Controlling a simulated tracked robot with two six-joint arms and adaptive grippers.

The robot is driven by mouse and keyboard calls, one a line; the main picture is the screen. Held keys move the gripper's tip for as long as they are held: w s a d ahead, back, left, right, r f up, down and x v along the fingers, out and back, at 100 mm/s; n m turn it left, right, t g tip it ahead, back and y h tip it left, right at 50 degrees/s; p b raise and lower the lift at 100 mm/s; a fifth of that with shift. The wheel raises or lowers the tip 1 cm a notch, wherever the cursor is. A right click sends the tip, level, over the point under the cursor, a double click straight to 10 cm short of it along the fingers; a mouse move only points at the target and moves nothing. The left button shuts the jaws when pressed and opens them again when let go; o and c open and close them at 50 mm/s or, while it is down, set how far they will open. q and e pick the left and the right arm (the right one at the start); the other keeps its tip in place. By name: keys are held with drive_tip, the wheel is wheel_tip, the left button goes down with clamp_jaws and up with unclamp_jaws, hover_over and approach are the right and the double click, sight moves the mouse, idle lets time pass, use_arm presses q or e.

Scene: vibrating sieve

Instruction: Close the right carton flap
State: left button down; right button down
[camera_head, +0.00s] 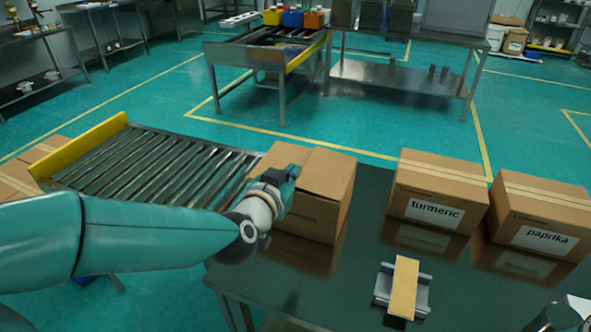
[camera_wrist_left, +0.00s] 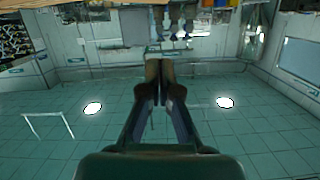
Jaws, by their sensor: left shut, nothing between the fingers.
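The open-label carton (camera_head: 318,209) is a brown cardboard box on the dark table, just right of the roller conveyor. Its top shows a seam between a left panel and the right flap (camera_head: 328,172). The right flap looks flat or nearly flat; a small gap cannot be ruled out. My left gripper (camera_head: 291,174) is at the carton's left front top edge, its arm coming in from the left. It covers part of the left panel; contact cannot be told. In the left wrist view its fingers (camera_wrist_left: 160,88) are together and empty.
A turmeric carton (camera_head: 437,191) and a paprika carton (camera_head: 540,217) stand taped on the right. A tape-coloured block in a metal holder (camera_head: 403,288) lies at the front of the table (camera_head: 300,276). The roller conveyor (camera_head: 150,165) with a yellow side is on the left.

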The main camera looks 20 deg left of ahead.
use_arm(q)
hover_over(300, 178)
drive_tip(key=shift+s+d+f, duration=0.1)
drive_tip(key=shift+f, duration=0.5)
drive_tip(key=shift+s+d+f, duration=0.1)
drive_tip(key=shift+f, duration=0.45)
drive_tip(key=f, duration=0.3)
drive_tip(key=shift+w+a+f, duration=0.15)
drive_tip(key=shift+w, duration=0.05)
drive_tip(key=shift+f, duration=0.4)
